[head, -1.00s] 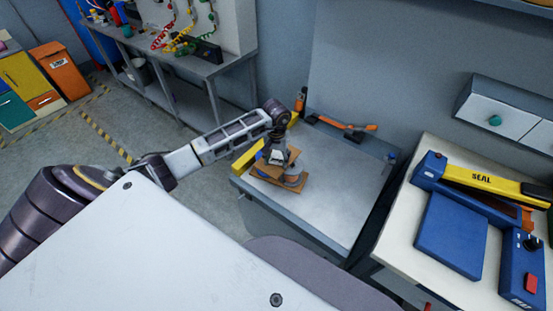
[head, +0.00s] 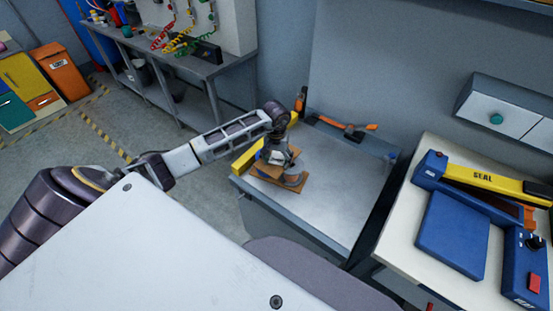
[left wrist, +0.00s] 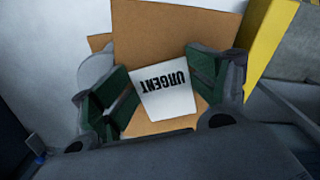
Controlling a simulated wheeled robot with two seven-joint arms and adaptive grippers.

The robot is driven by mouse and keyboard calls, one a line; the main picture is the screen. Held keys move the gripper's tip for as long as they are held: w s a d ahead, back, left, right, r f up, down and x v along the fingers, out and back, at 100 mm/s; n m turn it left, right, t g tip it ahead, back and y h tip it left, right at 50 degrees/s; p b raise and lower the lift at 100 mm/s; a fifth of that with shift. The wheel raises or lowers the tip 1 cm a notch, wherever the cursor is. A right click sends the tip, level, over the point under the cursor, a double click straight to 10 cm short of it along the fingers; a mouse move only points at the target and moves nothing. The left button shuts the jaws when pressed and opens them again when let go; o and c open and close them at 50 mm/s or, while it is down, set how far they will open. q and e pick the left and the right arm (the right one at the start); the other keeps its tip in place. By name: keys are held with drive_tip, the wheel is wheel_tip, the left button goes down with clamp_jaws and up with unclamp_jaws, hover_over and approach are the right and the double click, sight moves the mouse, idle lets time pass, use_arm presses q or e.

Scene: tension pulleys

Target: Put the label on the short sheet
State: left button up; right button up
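The white label (left wrist: 166,90) reads "URGENT", upside down in the left wrist view. It lies between the green-padded fingers of my left gripper (left wrist: 162,88), and its edges meet both pads. In the head view my left gripper (head: 275,160) is low over brown sheets (head: 268,180) on the grey metal table. A brown sheet (left wrist: 152,42) shows behind the label in the left wrist view. I cannot tell whether the label touches it, or which sheet is the short one. My right gripper is not in view.
A yellow bar (head: 244,160) runs along the left edge of the metal table (head: 340,200). An orange-handled tool (head: 352,130) lies at its back. A blue and yellow sealer (head: 480,185) stands on the white bench at right. The table's right part is clear.

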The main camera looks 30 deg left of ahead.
sight(276, 161)
use_arm(q)
drive_tip(key=shift+s+f, duration=0.1)
drive_tip(key=shift+f, duration=0.4)
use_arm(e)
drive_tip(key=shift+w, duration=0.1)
use_arm(q)
drive_tip(key=shift+r, duration=0.3)
drive_tip(key=shift+r, duration=0.15)
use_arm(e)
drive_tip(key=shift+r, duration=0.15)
use_arm(q)
drive_tip(key=shift+r+p, duration=0.15)
drive_tip(key=shift+p, duration=0.2)
drive_tip(key=shift+r+p, duration=0.45)
drive_tip(key=shift+p, duration=0.05)
drive_tip(key=r, duration=0.4)
drive_tip(key=shift+w+a+b, duration=0.1)
drive_tip(key=shift+w+b, duration=0.1)
drive_tip(key=shift+b, duration=0.15)
wheel_tip(276, 161, up, 8)
drive_tip(key=shift+b, duration=0.35)
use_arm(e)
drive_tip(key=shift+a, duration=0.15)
